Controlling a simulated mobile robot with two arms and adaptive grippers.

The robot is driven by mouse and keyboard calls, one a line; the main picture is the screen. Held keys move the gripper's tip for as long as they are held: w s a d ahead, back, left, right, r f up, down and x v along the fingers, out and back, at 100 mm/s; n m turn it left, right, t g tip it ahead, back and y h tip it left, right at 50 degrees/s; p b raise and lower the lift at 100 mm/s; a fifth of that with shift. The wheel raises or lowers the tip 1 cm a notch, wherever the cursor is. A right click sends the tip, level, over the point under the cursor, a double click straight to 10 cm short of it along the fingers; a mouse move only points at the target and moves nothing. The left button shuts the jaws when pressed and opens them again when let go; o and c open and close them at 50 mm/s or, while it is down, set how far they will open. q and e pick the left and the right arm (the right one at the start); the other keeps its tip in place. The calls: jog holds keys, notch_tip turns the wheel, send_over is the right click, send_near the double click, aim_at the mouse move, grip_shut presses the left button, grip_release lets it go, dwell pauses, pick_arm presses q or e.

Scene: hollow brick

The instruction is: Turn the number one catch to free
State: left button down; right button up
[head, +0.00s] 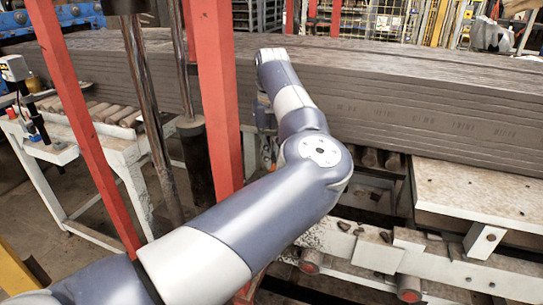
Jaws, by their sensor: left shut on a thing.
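My left arm reaches in from the lower left, and its wrist bends down beside the red post (215,90). My left gripper (266,130) shows only in part, between the post and my forearm. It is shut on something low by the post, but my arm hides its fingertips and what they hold. A small orange part (268,158) shows at that spot. I cannot make out the number one catch, its marking or which way it is turned. My right gripper is not in view.
A long stack of grey-brown boards (430,110) runs behind my wrist to the right. A worn white metal frame (480,195) stands at the right. A second red post (80,110) leans at the left, near a white roller bench (110,140) and dark metal rods.

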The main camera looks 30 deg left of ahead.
pick_arm(q)
jog(key=n, duration=0.5)
jog(key=shift+r+n, duration=0.1)
jog(key=shift+n, duration=0.2)
jog(key=n, duration=0.5)
jog(key=shift+a, duration=0.1)
jog(key=shift+r+n, duration=0.1)
jog(key=shift+n, duration=0.2)
jog(key=c, duration=1.7)
grip_release()
notch_tip(320, 180, up, 12)
jog(key=shift+f, duration=0.1)
